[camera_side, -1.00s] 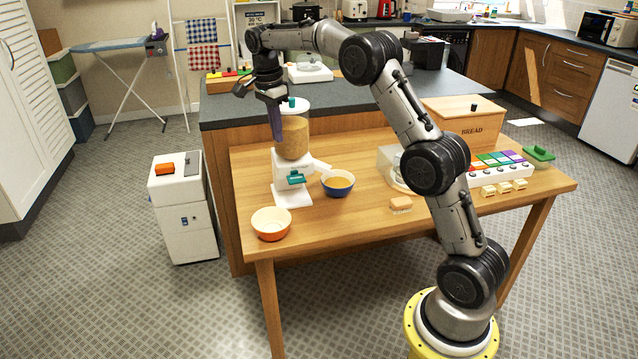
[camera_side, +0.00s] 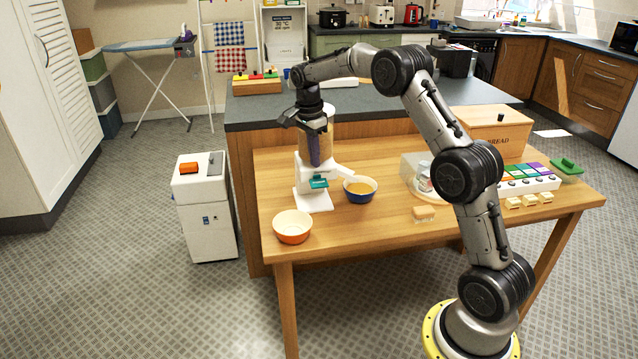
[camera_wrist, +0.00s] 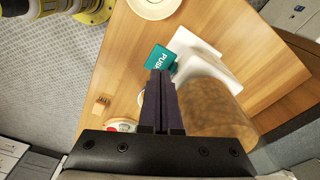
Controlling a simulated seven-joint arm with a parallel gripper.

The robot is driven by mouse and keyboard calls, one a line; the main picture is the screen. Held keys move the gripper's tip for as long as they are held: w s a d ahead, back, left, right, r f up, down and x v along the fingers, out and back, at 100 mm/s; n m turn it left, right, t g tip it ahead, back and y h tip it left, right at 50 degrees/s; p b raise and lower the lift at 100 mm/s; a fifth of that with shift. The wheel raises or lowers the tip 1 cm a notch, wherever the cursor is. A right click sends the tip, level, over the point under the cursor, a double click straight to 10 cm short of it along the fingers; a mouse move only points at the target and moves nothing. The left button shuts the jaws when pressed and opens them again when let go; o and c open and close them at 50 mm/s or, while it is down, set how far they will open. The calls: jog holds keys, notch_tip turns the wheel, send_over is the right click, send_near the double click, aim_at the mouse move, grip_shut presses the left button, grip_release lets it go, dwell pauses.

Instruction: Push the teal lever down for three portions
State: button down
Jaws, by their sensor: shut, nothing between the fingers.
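The white dispenser (camera_side: 313,199) stands on the wooden table with a clear container (camera_side: 328,130) of tan grains on top. Its teal lever (camera_side: 318,181) sticks out at the front; it reads PUSH in the wrist view (camera_wrist: 160,57). My gripper (camera_side: 315,163) is shut and empty, pointing down in front of the container, with its fingertips a little above the lever. In the wrist view the purple fingers (camera_wrist: 160,75) overlap the lever's lower edge; contact cannot be told. An orange bowl (camera_side: 293,228) with a pale inside, seemingly empty, stands in front of the dispenser.
A blue bowl (camera_side: 360,190) with yellowish contents stands right of the dispenser. A sponge (camera_side: 424,213), a clear-covered item (camera_side: 416,172), a bread box (camera_side: 492,128) and a button panel (camera_side: 526,182) lie farther right.

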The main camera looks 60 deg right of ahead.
aim_at(317, 183)
jog(key=shift+s+d+f, duration=0.1)
jog(key=shift+d+f, duration=0.05)
jog(key=shift+f, duration=1.15)
jog(key=shift+s+d+f, duration=0.1)
jog(key=shift+f, duration=1.2)
jog(key=shift+f, duration=0.1)
notch_tip(317, 183, down, 2)
jog(key=shift+f, duration=0.1)
jog(key=a, duration=0.1)
jog(key=w+a+r, duration=0.1)
jog(key=a, duration=0.1)
jog(key=shift+r, duration=0.1)
jog(key=shift+w+r, duration=0.1)
notch_tip(317, 183, up, 14)
jog(key=a, duration=0.1)
jog(key=shift+w, duration=0.2)
jog(key=shift+a+f, duration=0.15)
jog(key=shift+f, duration=0.05)
